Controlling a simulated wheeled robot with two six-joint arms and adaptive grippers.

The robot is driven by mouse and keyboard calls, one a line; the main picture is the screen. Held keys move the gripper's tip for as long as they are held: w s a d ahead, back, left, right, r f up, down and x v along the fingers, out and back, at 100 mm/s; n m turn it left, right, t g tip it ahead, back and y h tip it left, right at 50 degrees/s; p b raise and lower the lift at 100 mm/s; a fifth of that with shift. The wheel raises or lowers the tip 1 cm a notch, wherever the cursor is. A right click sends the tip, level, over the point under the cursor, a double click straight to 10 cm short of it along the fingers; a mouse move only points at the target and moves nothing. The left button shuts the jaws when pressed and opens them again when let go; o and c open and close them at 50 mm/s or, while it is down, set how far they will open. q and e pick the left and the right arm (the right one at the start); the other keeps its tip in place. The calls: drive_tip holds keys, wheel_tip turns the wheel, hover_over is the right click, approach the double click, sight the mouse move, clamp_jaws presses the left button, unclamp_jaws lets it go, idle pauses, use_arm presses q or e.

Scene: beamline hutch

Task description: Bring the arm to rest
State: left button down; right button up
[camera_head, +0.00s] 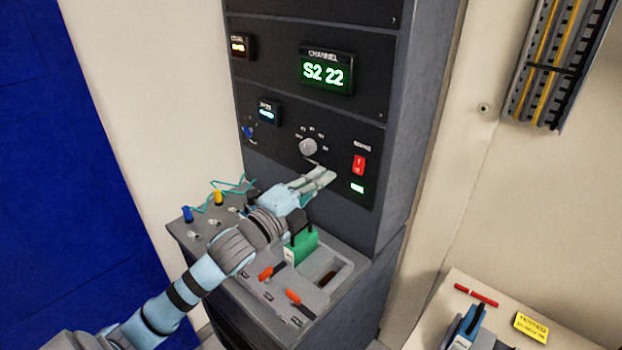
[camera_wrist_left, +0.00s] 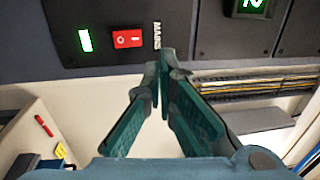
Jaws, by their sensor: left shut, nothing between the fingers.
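My left arm comes in from the lower left of the head view and reaches over the sloped console. Its gripper (camera_head: 322,178) is in front of the rack's lower panel, just below the round selector knob (camera_head: 308,147). The fingers are together with nothing between them. In the wrist view, the left gripper (camera_wrist_left: 162,78) shows its two green-padded fingers meeting at the tips, below the red rocker switch (camera_wrist_left: 127,39). I cannot tell whether the tips touch the panel.
The console (camera_head: 215,262) carries orange-handled levers (camera_head: 271,271), a green block (camera_head: 301,246), blue and yellow plugs and a teal wire close to my arm. A display (camera_head: 325,71) reads S2 22. A side table (camera_head: 440,312) at lower right holds a red pen (camera_head: 476,295) and a yellow label (camera_head: 531,327).

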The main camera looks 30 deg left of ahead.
use_arm(q)
drive_tip(key=shift+s+a+r, duration=0.1)
drive_tip(key=shift+s, duration=0.95)
drive_tip(key=shift+w, duration=0.1)
